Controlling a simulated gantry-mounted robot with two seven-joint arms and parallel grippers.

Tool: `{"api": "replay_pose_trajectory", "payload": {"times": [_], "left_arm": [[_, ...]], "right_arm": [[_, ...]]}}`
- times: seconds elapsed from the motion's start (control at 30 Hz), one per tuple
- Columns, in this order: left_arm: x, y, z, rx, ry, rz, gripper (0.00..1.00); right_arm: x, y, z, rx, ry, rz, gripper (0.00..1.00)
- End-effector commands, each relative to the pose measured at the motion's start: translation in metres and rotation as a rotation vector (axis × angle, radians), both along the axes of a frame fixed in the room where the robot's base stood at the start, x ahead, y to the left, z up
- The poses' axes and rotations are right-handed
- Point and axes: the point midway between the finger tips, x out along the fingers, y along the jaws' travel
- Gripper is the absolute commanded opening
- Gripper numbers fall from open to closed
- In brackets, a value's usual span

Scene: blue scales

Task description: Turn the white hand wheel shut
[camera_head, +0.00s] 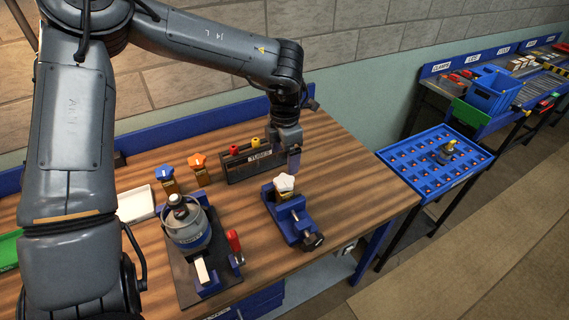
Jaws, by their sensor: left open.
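The white hand wheel (284,182) sits on top of a fitting held in a blue vise (298,223) on the wooden workbench. My left gripper (293,160) points down just above and behind the wheel, close to it. Its jaws are open and seem to hold nothing. Whether a fingertip touches the wheel cannot be told from this view. My right gripper does not show.
A blue hand wheel (164,173) and an orange one (197,161) stand to the left, beside a dark tool rack (246,163). A round grey pot (186,226) and red-handled clamp (234,242) stand front left. A blue compartment tray (400,154) lies right, beyond a gap.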

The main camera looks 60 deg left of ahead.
Motion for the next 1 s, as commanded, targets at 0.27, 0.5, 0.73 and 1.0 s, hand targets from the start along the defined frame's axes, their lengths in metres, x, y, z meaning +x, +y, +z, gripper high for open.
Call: {"api": "replay_pose_trajectory", "payload": {"times": [0.27, 0.5, 0.73, 1.0], "left_arm": [[0.0, 0.0, 0.018, 0.0, 0.0, 0.0, 0.88], [0.0, 0.0, 0.018, 0.0, 0.0, 0.0, 0.88], [0.0, 0.0, 0.02, 0.0, 0.0, 0.0, 0.88], [0.0, 0.0, 0.06, 0.0, 0.0, 0.0, 0.88]], "right_arm": [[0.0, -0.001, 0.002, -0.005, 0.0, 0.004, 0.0], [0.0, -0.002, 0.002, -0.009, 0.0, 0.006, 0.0], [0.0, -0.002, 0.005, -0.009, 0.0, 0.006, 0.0], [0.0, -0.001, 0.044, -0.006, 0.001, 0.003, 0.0]]}}
